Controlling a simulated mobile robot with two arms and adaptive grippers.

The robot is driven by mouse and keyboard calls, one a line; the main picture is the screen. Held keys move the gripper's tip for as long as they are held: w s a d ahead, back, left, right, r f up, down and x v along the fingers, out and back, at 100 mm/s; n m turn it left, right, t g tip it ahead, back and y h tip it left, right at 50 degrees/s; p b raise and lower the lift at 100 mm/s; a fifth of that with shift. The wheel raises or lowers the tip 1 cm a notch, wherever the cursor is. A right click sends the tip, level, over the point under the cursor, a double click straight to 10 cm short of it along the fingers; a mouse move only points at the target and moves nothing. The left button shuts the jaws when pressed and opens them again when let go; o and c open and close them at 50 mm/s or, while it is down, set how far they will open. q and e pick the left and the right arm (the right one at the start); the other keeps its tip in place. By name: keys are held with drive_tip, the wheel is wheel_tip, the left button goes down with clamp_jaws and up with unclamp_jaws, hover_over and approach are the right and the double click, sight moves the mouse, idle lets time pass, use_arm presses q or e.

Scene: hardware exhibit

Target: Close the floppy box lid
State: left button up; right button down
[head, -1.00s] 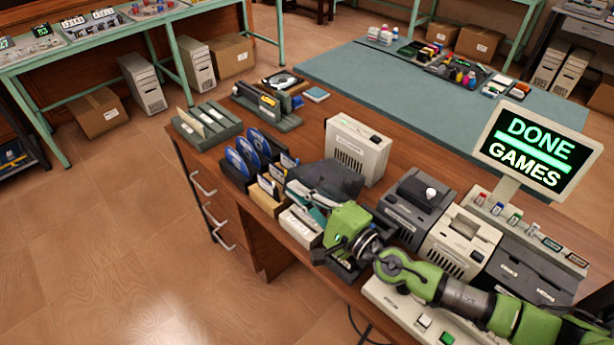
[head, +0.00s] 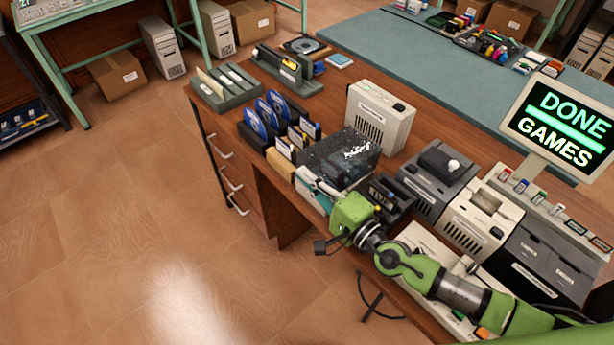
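The floppy box is at the front edge of the desk, a light-coloured base (head: 309,178) partly hidden by my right arm. A dark, smoky see-through lid (head: 340,158) with white marks stands raised behind it. My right gripper (head: 322,196) is low at the box's front right, its green body beside the base. Its fingers are small and partly hidden, so I cannot tell whether they touch the box or the lid, or whether they are open. My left gripper is out of view.
Holders with blue discs (head: 262,118) and small disks stand left of the box. A beige drive unit (head: 380,115) stands behind it. A dark slotted holder (head: 389,192) and grey and beige machines (head: 475,215) crowd the right. Open floor lies in front.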

drive_tip(key=c, duration=2.2)
unclamp_jaws()
drive_tip(key=shift+d, duration=0.1)
drive_tip(key=shift+c, duration=0.2)
drive_tip(key=v, duration=1.2)
